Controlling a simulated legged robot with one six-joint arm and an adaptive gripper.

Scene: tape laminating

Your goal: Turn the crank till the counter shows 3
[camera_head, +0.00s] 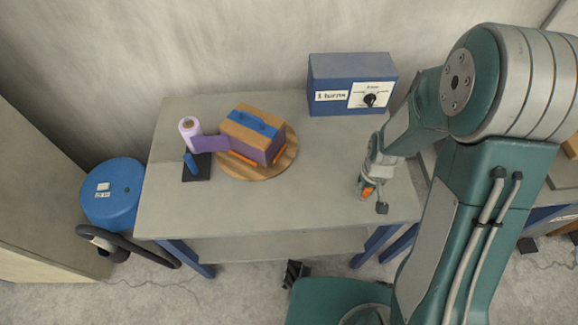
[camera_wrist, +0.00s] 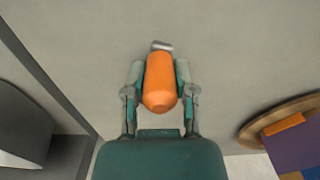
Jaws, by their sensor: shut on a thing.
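My gripper (camera_head: 369,184) is low over the right front of the table. In the wrist view its two fingers (camera_wrist: 160,75) are closed on the sides of an orange handle (camera_wrist: 160,88) with a small grey end. The orange also shows in the head view (camera_head: 367,192). A dark grey piece (camera_head: 381,208) sits beside it; I cannot tell whether they are joined. A blue box (camera_head: 350,68) at the back right has a white panel with a black knob (camera_head: 370,100). I cannot clearly identify a crank or read a counter number.
A round wooden board (camera_head: 257,174) carries a purple and wood-coloured box (camera_head: 250,134) with a blue strip on top. To its left, a lilac roll (camera_head: 189,131) stands on a dark base with a blue piece (camera_head: 191,165). The table (camera_head: 320,205) is clear between board and gripper.

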